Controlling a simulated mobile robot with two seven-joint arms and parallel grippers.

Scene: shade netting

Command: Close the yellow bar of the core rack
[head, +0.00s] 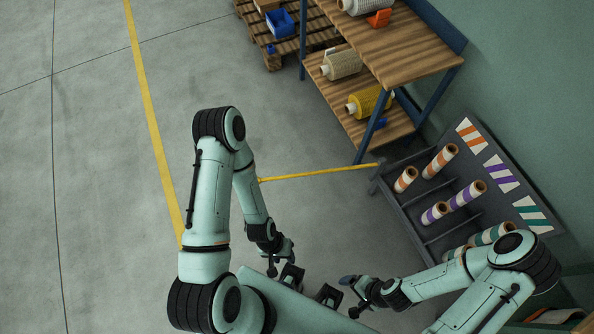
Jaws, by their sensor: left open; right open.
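The dark core rack (408,208) stands at the right against the wall. The yellow bar (320,173) is a thin rod joined to the post at the rack's far front corner. It points left, out over the floor, away from the rack, so the rack's front is not barred. Its left end meets my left arm's outline and may be partly hidden. My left gripper (280,259) is open and empty, below the bar in the picture and apart from it. My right gripper (352,297) is open and empty, in front of the rack's near part.
Cores with orange, purple and green bands (436,212) lie in the rack; my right arm covers its near end. A wooden shelf unit (395,45) with rolls stands behind the bar. A pallet (283,48) is at the back. Floor at left is clear, with a yellow line (150,110).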

